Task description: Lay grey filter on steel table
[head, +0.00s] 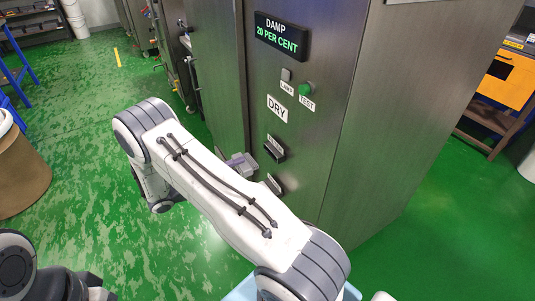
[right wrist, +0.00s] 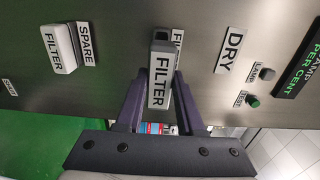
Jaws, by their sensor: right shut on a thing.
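In the right wrist view the grey filter (right wrist: 160,82), a dark block with a white FILTER label, stands between the two dark fingers of my right gripper (right wrist: 160,98). The gripper is shut on it, in front of the steel cabinet panel. The filter's far end lies against the panel in this view; I cannot tell whether any of it sits in a slot. In the head view my right gripper (head: 240,163) shows small beside the panel, partly behind my arm. No steel table can be made out. My left gripper's fingers are not in view.
The steel cabinet (head: 325,70) has a DAMP 20 PER CENT display (head: 280,37) and a green TEST button (head: 305,89). A white spare filter (right wrist: 59,48) sits on the panel. A brown drum (head: 20,175) stands at left. Green floor left of the cabinet is open.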

